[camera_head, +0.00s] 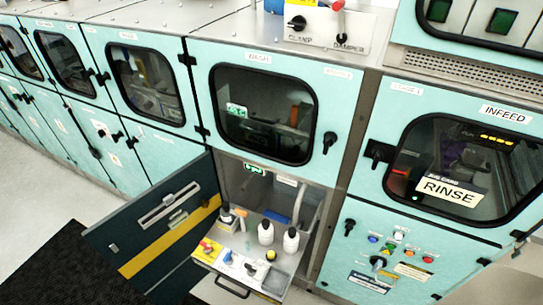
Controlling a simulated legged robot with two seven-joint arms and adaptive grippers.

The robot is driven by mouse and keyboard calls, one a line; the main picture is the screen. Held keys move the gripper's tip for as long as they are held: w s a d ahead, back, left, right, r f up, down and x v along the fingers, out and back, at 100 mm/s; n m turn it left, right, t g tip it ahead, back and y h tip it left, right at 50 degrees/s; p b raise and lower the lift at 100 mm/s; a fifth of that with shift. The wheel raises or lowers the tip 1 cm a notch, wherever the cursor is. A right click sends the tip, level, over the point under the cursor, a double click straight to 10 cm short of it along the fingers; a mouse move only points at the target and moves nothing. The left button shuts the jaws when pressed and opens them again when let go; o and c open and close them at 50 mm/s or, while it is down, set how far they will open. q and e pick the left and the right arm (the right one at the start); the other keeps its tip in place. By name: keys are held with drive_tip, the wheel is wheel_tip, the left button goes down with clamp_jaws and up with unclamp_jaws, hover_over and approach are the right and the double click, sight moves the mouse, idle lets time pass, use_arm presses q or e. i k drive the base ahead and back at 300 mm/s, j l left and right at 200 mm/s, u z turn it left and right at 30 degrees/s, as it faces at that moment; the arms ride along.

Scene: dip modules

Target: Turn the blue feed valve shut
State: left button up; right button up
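A small blue handle (228,257), which looks like the blue feed valve, stands on the pull-out tray (219,267) in the open lower cabinet under the WASH window. It is small in the picture, and I cannot tell whether it is turned open or shut. A red and yellow valve-like part (207,247) is to its left. Neither of my grippers is in view.
Two white bottles (266,233) with dark caps stand behind the tray's right part. The dark cabinet door (150,245) is swung open to the left. The INFEED cabinet (372,235) is on the right. A black mat (55,270) lies on the floor.

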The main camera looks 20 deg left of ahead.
sight(226, 259)
drive_tip(key=u, duration=1.3)
